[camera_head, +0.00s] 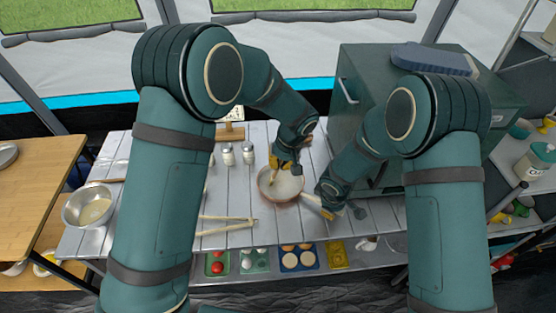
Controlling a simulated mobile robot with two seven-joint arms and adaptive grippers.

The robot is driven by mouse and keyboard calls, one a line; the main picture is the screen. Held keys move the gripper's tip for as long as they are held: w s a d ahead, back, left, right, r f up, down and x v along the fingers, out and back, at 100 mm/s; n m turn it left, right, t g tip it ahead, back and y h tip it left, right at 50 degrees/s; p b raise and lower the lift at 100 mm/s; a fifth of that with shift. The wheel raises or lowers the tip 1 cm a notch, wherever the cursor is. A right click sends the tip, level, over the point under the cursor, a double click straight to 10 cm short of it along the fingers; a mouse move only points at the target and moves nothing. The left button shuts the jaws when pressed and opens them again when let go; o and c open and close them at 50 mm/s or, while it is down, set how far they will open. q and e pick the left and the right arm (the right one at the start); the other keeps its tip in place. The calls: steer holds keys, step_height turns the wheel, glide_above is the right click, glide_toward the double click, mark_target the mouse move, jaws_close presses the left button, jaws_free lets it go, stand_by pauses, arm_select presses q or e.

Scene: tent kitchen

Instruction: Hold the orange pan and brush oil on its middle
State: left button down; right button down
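The orange pan (266,193) lies on the slatted table, its thin orange rim around a pale inside. My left gripper (277,163) points down over the far left part of the pan. It appears shut on a small yellowish brush, whose lower end reaches into the pan; whether the tip touches the bottom I cannot tell. My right gripper (328,212) is at the pan's right side, where the pale handle (310,199) runs into it. It appears shut on that handle, though its fingers are small and partly hidden by the wrist.
A metal bowl (88,206) with pale liquid stands at the table's left. Shakers (228,154) stand behind, left of the pan. Wooden tongs (226,220) lie in front. A green box (372,92) rises close behind my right arm. Food trays (298,259) sit below the front edge.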

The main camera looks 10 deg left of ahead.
arm_select(q)
steer(key=shift+s+d, duration=1.6)
steer(key=shift+d, duration=1.6)
steer(key=shift+w+a, duration=2.5)
steer(key=shift+a, duration=1.1)
steer(key=d+r, duration=0.1)
steer(key=d, duration=0.5)
steer(key=shift+d, duration=0.25)
steer(key=shift+w+a, duration=0.1)
